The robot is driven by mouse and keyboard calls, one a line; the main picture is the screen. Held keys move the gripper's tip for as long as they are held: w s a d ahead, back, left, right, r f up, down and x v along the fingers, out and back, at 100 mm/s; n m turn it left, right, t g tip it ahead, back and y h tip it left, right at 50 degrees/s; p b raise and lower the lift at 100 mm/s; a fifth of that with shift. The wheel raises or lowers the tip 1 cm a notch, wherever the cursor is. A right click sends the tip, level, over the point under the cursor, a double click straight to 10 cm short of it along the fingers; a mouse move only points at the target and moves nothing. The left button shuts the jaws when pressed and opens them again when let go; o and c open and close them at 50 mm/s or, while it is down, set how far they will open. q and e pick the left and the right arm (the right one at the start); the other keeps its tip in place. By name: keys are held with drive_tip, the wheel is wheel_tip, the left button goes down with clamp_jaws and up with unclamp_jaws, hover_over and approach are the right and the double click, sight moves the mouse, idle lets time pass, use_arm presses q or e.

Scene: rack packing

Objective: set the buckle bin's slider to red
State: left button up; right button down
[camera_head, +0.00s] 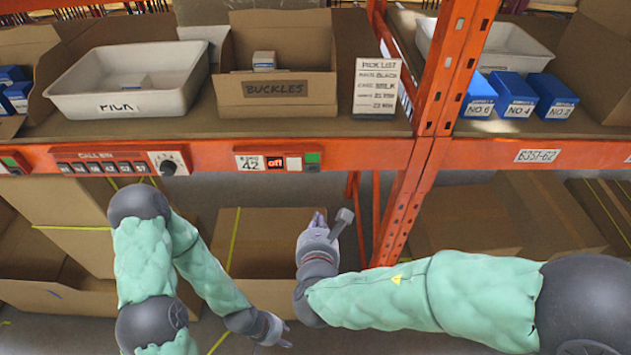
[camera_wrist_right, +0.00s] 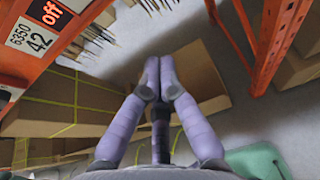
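The buckle bin is an open cardboard box (camera_head: 236,88) marked BUCKLES, on the orange rack's shelf. On the rail below it is a small panel (camera_head: 248,163) reading 42, with a display (camera_head: 276,163) that says "off". Beside the display are a white piece (camera_head: 293,163) and a green patch (camera_head: 312,157) at the panel's right end; the slider's exact setting is too small to tell. My right gripper (camera_head: 318,218) is below the panel, apart from it; in the right wrist view its fingers (camera_wrist_right: 160,62) are together and empty. My left gripper (camera_head: 282,334) hangs lower, near the floor boxes.
A call panel (camera_head: 106,167) with a dark knob is on the rail to the left. A white tray (camera_head: 68,100) and a pick list card (camera_head: 378,90) stand on the shelf. An orange upright (camera_head: 440,75) rises to the right. Cardboard boxes (camera_head: 270,225) fill the lower level.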

sight(312, 170)
drive_tip(key=shift+a+r+t, duration=0.3)
drive_tip(key=shift+r, duration=0.45)
drive_tip(key=shift+w, duration=0.1)
drive_tip(key=w, duration=0.9)
drive_tip(key=shift+w+r, duration=0.2)
drive_tip(key=shift+r, duration=0.1)
drive_tip(key=shift+s+r, duration=0.1)
